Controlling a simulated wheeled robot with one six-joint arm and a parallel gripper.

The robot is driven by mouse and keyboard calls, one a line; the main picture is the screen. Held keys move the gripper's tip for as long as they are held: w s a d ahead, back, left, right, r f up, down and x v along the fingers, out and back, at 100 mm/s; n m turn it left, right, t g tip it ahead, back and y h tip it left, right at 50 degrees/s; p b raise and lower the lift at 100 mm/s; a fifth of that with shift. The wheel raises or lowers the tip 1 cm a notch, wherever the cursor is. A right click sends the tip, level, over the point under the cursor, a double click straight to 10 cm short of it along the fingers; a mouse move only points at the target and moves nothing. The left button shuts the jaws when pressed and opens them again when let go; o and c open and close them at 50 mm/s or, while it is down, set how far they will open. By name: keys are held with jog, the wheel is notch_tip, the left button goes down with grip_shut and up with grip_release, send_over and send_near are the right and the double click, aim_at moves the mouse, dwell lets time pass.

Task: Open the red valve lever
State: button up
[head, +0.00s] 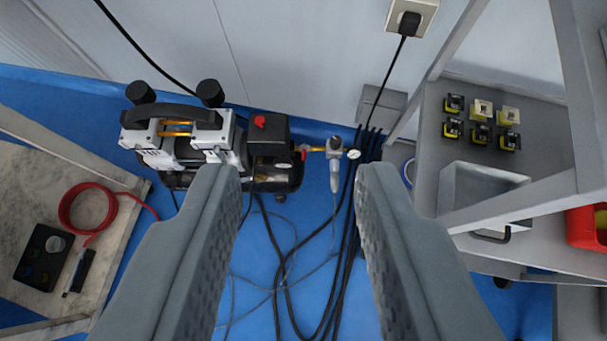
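The small red valve lever (304,149) sits on a brass fitting between the compressor (165,145) and a grey regulator (335,150) with a round white gauge (353,154). It is small, and I cannot tell its exact angle. My gripper (298,172) is open and empty, its two grey fingers spread wide. In the picture the lever appears between the fingertips, slightly above them and closer to the left one. The lever looks farther away than the fingertips, with no contact visible. The left finger hides some of the compressor's lower right side.
A red knob (260,121) tops the compressor's black box. Black cables (322,290) run over the blue floor. A bench (120,190) with a red hose stands left; a grey shelf (437,110) with small parts stands right. The wall is behind.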

jog(key=w+f+g, duration=0.2)
jog(key=w+f, duration=0.5)
jog(key=f, duration=0.3)
jog(key=w+f+g, duration=0.1)
jog(key=w+f, duration=0.5)
jog(key=f, duration=0.4)
jog(key=g, duration=0.3)
send_near(304, 157)
jog(key=x, duration=0.7)
jog(key=shift+w+f, duration=0.2)
jog(key=shift+f, duration=0.15)
grip_shut()
